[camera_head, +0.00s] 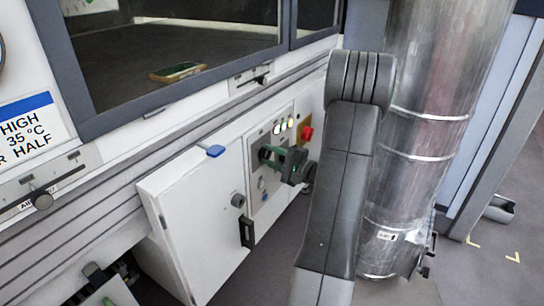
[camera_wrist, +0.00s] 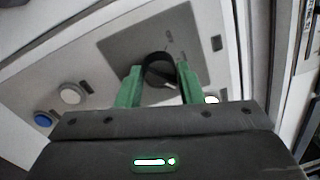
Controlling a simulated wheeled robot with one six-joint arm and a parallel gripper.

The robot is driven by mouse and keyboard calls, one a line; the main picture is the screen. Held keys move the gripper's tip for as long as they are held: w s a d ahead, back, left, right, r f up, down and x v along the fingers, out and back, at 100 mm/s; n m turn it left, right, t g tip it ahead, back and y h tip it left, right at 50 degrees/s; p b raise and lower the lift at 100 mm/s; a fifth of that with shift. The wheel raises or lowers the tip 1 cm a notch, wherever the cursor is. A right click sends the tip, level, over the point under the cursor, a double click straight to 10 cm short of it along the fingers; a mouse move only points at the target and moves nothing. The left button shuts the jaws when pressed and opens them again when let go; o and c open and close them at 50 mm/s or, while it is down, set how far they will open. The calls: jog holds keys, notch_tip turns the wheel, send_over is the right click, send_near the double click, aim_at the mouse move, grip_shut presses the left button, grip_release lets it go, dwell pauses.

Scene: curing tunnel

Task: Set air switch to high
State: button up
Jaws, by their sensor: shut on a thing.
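A black round rotary switch (camera_wrist: 158,68) sits on a grey plate (camera_wrist: 115,48) on the front control panel. The plate has small marks around the switch, too blurred to read. The green fingers of my gripper (camera_wrist: 161,84) are on both sides of the switch and shut on it. In the head view my gripper (camera_head: 270,154) reaches the panel from the right, and its fingers cover most of the switch. Which mark the switch points at cannot be told.
A white button (camera_wrist: 72,94) and a blue button (camera_wrist: 43,119) are near the switch. A red knob (camera_head: 307,133) is at the panel's upper right. A white cabinet door (camera_head: 190,215) is at left. A wide metal duct (camera_head: 425,120) stands at right. A sign (camera_head: 27,130) reads HIGH, 35 °C, HALF.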

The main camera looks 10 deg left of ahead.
jog(key=shift+f, duration=0.1)
jog(key=o, duration=1)
jog(key=shift+c, duration=0.2)
jog(key=p+v, duration=0.2)
jog(key=v, duration=1.1)
jog(key=shift+d, duration=0.45)
jog(key=shift+s+a, duration=0.1)
jog(key=b+x, duration=0.2)
jog(key=x, duration=1.1)
jog(key=shift+a, duration=0.3)
